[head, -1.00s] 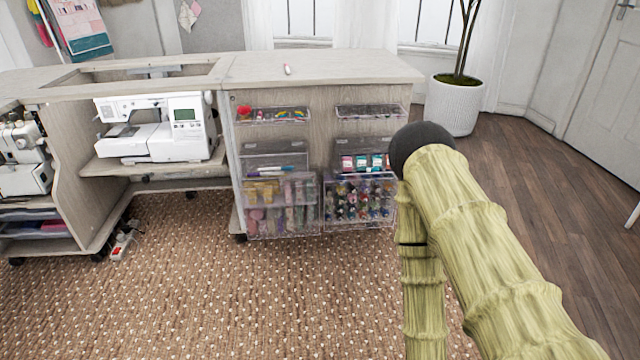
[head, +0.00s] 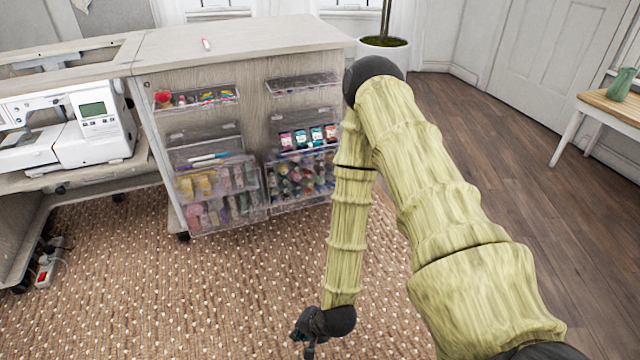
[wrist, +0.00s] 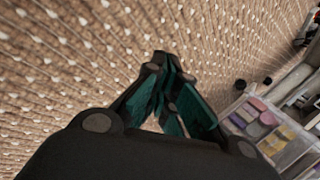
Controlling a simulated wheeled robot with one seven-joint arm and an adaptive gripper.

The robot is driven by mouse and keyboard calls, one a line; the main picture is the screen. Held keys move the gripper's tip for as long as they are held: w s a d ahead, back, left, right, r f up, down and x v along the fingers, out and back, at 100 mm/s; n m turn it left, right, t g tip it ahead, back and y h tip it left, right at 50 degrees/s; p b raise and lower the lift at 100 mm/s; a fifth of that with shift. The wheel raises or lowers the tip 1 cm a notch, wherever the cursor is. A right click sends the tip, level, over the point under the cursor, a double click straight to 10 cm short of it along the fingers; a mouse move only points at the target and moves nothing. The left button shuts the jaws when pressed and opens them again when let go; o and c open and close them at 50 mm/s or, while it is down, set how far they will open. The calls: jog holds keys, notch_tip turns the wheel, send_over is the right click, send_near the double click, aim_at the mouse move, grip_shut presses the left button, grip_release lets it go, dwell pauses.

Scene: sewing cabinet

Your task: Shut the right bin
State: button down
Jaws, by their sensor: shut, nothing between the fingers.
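The right bin (head: 300,178) is a clear plastic bin low on the cabinet's end panel, filled with small colourful bottles or spools. It appears to stand out from the panel, but its exact opening angle is unclear; my arm is close to its right edge in the head view. The left bin (head: 220,197) beside it holds yellow, pink and purple items. My gripper (head: 308,345) hangs low over the rug, in front of the bins and apart from them. In the wrist view my gripper (wrist: 160,62) has its fingers together and empty, with a clear bin (wrist: 268,130) at the right.
The cabinet (head: 250,38) has clear upper trays (head: 302,84) above the bins. A sewing machine (head: 85,125) stands at the left, with a power strip (head: 48,262) on the rug. A planter (head: 383,52) is behind my arm. The rug (head: 150,290) before the bins is clear.

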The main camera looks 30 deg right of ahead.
jog(key=w+d+r+m+t+h+b, duration=0.1)
jog(key=w+d+r+m+t, duration=0.3)
jog(key=w+m, duration=0.35)
jog(key=w+d+r+m+t, duration=0.3)
jog(key=w+d+r+m, duration=0.25)
jog(key=w, duration=0.35)
jog(key=w+d+r+m+t+h+b, duration=0.1)
jog(key=w+d+r+m+t+h, duration=0.15)
jog(key=d+r+m, duration=0.45)
jog(key=w+d+r+m+t+h, duration=0.1)
jog(key=w+d+r+m+h, duration=0.15)
jog(key=d+m, duration=0.55)
jog(key=w+d+r+n+b, duration=0.1)
jog(key=w+d+b, duration=0.1)
jog(key=w, duration=0.4)
jog(key=w+d+r+n+b, duration=0.1)
jog(key=w+d+b, duration=0.1)
jog(key=w, duration=0.4)
jog(key=shift+d+b, duration=0.15)
jog(key=shift+b, duration=0.7)
jog(key=shift+r, duration=0.2)
jog(key=shift+s+r+p, duration=0.1)
jog(key=shift+r+p, duration=0.1)
jog(key=shift+p, duration=0.3)
